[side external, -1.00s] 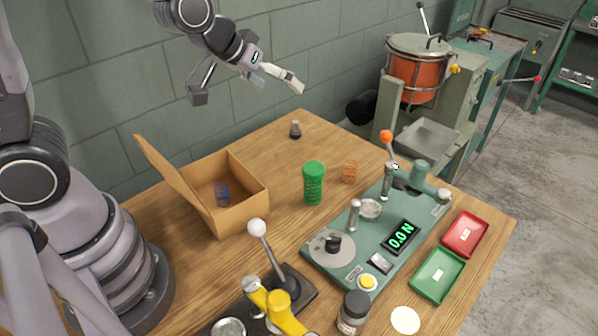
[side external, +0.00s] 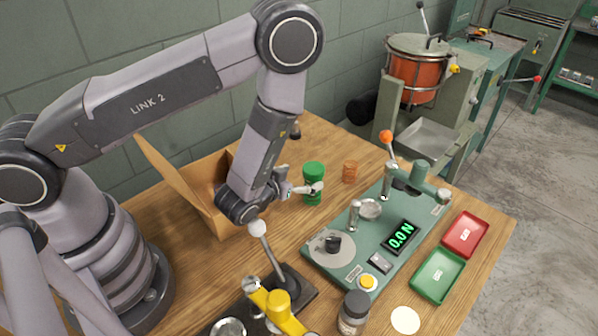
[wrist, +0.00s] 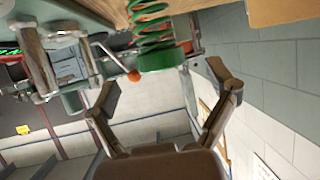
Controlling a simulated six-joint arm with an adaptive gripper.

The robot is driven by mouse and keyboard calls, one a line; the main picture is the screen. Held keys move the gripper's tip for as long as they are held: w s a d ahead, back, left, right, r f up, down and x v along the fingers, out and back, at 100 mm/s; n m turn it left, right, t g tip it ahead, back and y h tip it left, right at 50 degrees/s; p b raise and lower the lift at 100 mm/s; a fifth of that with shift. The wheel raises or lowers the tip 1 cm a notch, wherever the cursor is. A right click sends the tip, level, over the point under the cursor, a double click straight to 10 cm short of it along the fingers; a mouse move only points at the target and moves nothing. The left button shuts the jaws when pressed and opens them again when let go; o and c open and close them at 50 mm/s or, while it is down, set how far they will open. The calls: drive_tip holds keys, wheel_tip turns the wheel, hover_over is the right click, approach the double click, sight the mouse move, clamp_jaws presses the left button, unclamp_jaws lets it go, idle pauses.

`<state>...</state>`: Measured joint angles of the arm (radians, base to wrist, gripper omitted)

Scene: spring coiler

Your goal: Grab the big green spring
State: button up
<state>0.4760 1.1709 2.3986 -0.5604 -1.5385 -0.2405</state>
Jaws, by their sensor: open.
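The big green spring (side external: 314,171) stands upright on the wooden bench, right of the cardboard box, with a solid green cap at its top. My gripper (side external: 305,188) is low beside it, and one finger overlaps the spring's lower half in the side view. In the wrist view, which is upside down, the green spring (wrist: 152,28) is at the top centre. My open gripper (wrist: 164,80) has one finger on either side of the spring's line there. The fingers look apart from the spring; I cannot tell whether either one touches it.
A small orange spring (side external: 350,172) stands just right of the green one. The open cardboard box (side external: 205,205) is behind my forearm. A teal tester (side external: 340,262) with an orange-knobbed lever is at right, beside red (side external: 465,233) and green (side external: 438,275) trays. A white-knobbed lever (side external: 262,240) stands in front.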

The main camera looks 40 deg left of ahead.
sight(319, 194)
drive_tip(key=x, duration=0.5)
drive_tip(key=shift+w+f, duration=0.1)
drive_tip(key=shift+w, duration=0.05)
drive_tip(key=shift+c, duration=0.4)
drive_tip(key=c, duration=1.3)
drive_tip(key=shift+o, duration=0.2)
